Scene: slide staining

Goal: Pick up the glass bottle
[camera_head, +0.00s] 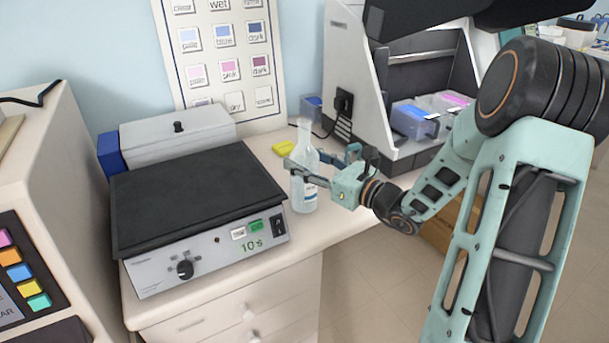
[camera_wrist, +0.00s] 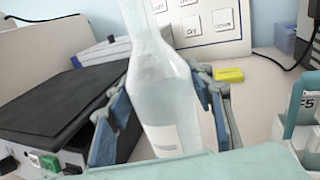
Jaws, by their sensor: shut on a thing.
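The glass bottle (camera_head: 304,190) is clear and pale, with a narrow neck and a label low on its body. It is upright at the right front of the bench, just right of the black-topped device. My gripper (camera_head: 316,172) reaches in from the right and is shut on its body. In the wrist view the bottle (camera_wrist: 165,90) is between the two blue-grey fingers of my gripper (camera_wrist: 165,110), with its neck cut off by the top edge. I cannot tell whether its base touches the bench.
The black-topped device (camera_head: 195,190) with a knob and "10 s" display stands close left of the bottle. A yellow block (camera_head: 284,147) lies behind. A white cabinet (camera_head: 345,60) holding blue and pink trays is at the back right. A panel with colored buttons (camera_head: 22,270) is at left.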

